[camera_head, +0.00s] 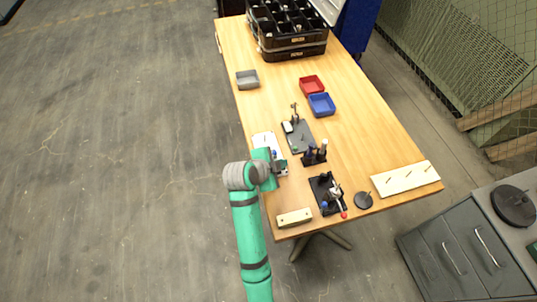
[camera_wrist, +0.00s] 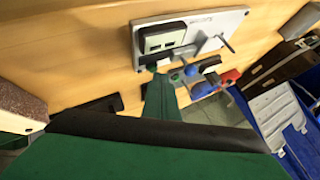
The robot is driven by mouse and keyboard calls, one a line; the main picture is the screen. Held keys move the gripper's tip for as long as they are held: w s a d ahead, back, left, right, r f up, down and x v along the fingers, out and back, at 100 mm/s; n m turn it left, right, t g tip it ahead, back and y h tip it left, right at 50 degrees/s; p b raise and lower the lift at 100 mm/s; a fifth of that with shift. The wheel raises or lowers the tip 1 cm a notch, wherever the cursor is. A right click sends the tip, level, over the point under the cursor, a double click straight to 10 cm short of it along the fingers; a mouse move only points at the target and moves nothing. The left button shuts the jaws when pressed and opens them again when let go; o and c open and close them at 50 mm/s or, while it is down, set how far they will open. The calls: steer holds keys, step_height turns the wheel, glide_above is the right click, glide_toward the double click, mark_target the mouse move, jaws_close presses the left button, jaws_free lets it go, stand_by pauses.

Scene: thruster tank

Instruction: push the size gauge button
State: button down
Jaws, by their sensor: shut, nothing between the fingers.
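The size gauge (camera_wrist: 168,37) is a dark box with a pale display, mounted on a white board (camera_wrist: 208,20) in the wrist view. A grey lever or rod sticks out beside it. In the head view the white board (camera_head: 261,138) lies at the left edge of the table, partly covered by my arm. My gripper (camera_wrist: 158,76) is shut and empty, its green fingers pointing at the gauge's lower edge. The tips are very close to it; I cannot tell whether they touch. The button is not clearly distinguishable. In the head view my gripper (camera_head: 279,167) is over the board's near end.
A black fixture plate (camera_head: 297,136) and a dark pen stand (camera_head: 314,155) are right of the board. A black fixture with a red knob (camera_head: 328,194) and a pale wooden block (camera_head: 294,217) sit nearer. Red (camera_head: 311,86) and blue (camera_head: 321,105) trays are farther back.

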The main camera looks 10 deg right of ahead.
steer(key=shift+r, duration=0.55)
steer(key=shift+r, duration=0.1)
steer(key=shift+r, duration=2.9)
